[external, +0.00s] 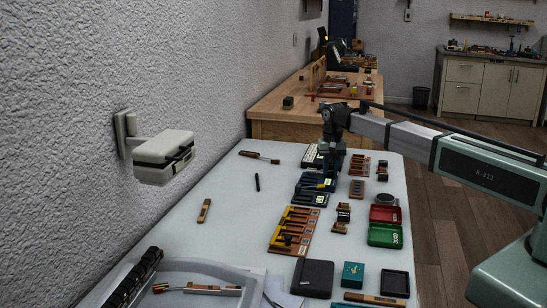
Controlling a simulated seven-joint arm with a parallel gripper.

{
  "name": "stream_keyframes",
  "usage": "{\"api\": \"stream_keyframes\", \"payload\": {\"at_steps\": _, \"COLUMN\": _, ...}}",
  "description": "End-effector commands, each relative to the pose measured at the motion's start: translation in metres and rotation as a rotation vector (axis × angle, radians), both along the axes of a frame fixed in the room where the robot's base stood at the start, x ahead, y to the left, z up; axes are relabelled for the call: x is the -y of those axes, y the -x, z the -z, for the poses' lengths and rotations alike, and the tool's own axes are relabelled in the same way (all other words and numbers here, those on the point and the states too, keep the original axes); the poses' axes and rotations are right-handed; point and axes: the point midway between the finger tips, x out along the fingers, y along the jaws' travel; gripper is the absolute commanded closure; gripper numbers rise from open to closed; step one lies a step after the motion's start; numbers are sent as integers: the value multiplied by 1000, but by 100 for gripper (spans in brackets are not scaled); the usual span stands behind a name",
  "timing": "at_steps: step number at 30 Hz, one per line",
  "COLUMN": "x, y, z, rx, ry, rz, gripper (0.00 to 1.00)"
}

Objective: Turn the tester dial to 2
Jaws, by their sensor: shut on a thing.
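My gripper (330,163) points down at the far part of the white table, in the external view. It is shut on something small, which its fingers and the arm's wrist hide. Beside it on the left is a pale grey device (311,157) with dark stripes. Just in front of it is a dark and blue unit (316,183) with small pale labels. The tester dial and its numbers are too small or hidden to make out, so I cannot tell its setting or whether it is what the fingers hold.
Orange-and-brown key parts (294,230), a red tray (384,214), a green tray (384,235), a black box (313,277) and a teal box (353,275) stand nearer. A white wall bracket (164,155) juts out at left. The table's left middle is mostly clear.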

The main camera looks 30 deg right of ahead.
Motion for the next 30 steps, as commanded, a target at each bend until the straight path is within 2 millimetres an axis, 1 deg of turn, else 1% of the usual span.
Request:
{"api": "stream_keyframes", "payload": {"at_steps": 6, "x": 0, "y": 0, "z": 1, "rx": 0, "ry": 0, "rz": 112, "gripper": 100}}
{"api": "stream_keyframes", "payload": {"at_steps": 12, "x": 0, "y": 0, "z": 1, "rx": 0, "ry": 1, "rz": 167, "gripper": 100}}
{"api": "stream_keyframes", "payload": {"at_steps": 28, "x": 0, "y": 0, "z": 1, "rx": -1, "ry": 0, "rz": 186, "gripper": 100}}
{"api": "stream_keyframes", "payload": {"at_steps": 29, "x": 0, "y": 0, "z": 1, "rx": -1, "ry": 0, "rz": 186, "gripper": 72}}
{"api": "stream_keyframes", "payload": {"at_steps": 30, "x": 0, "y": 0, "z": 1, "rx": -1, "ry": 0, "rz": 185, "gripper": 68}}
